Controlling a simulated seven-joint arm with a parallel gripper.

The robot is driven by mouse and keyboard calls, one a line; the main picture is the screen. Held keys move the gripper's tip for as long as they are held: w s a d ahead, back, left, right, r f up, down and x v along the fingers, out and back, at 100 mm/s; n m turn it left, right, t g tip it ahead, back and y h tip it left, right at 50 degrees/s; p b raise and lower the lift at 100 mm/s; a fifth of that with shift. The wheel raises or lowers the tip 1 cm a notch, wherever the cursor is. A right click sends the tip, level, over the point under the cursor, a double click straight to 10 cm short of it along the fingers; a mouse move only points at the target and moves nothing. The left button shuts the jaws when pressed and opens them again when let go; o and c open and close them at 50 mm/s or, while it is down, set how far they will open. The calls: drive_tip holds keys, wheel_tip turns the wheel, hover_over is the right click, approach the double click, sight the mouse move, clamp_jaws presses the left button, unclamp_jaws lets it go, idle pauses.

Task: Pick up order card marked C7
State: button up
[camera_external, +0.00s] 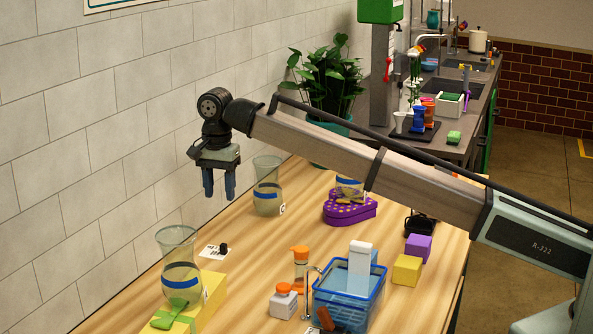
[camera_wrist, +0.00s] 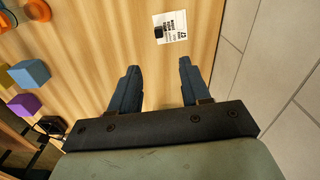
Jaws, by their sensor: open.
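My gripper (camera_external: 219,194) is open and empty, pointing down, high above the table. In the wrist view its fingertips (camera_wrist: 158,68) are apart, with bare table between them and the card beyond them.
A glass vase (camera_external: 180,260) stands by a yellow box (camera_external: 205,305) with a green bow. Another vase (camera_external: 267,190) stands farther back. A purple heart box (camera_external: 350,209), blue basket (camera_external: 348,310), orange-capped bottle (camera_external: 300,272) and blocks crowd the right. The wall (camera_external: 80,180) borders the table's left.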

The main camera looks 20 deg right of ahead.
sight(218, 253)
wheel_tip(218, 253, down, 14)
drive_tip(key=shift+d+r, duration=0.1)
idle(0.7)
drive_tip(key=shift+c, duration=0.2)
clamp_jaws()
